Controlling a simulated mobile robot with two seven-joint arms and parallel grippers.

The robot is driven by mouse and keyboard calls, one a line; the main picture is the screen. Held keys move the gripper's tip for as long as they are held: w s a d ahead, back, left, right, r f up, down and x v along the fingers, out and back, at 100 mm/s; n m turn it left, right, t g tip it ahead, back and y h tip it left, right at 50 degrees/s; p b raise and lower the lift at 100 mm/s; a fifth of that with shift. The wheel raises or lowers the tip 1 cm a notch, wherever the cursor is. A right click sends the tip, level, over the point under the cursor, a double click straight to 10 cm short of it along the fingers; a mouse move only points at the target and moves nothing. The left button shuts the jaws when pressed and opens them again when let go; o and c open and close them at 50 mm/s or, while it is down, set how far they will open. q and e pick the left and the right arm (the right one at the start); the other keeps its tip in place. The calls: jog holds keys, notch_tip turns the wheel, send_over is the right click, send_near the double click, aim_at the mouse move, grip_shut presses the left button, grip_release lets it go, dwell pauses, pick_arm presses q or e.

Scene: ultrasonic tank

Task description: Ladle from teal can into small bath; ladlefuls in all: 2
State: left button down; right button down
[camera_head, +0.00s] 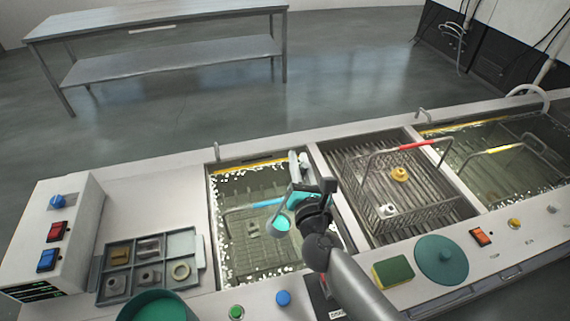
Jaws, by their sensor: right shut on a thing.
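My right gripper (312,191) is over the right part of the small bath (211,230), the left tank, shut on the ladle (281,224). The ladle's bowl hangs left of the gripper over the bath and shows teal inside; I cannot tell its exact height above the liquid. A blue-handled basket with small parts lies in the bath. The teal can (160,306) stands at the bottom left, partly cut off by the picture's edge. My left gripper is not in view.
A parts tray (117,292) and a control box (60,240) stand at the left. A red-handled basket (400,205) rests on the middle grate. The right tank (480,150) holds a yellow-handled basket. A sponge (393,271) and teal disc (441,260) lie at the front.

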jog(key=shift+w+d+f+m+b, duration=0.2)
jog(key=shift+d+f+m+b, duration=2.4)
jog(key=shift+f+b, duration=0.6)
jog(key=shift+w+d+f+m+b, duration=0.15)
jog(key=shift+d+f+m+b, duration=2.45)
jog(key=shift+f, duration=0.8)
jog(key=shift+w+d+f+m+b, duration=0.2)
jog(key=shift+d+f+m+b, duration=2.3)
jog(key=shift+f+b, duration=0.8)
jog(key=shift+a, duration=0.15)
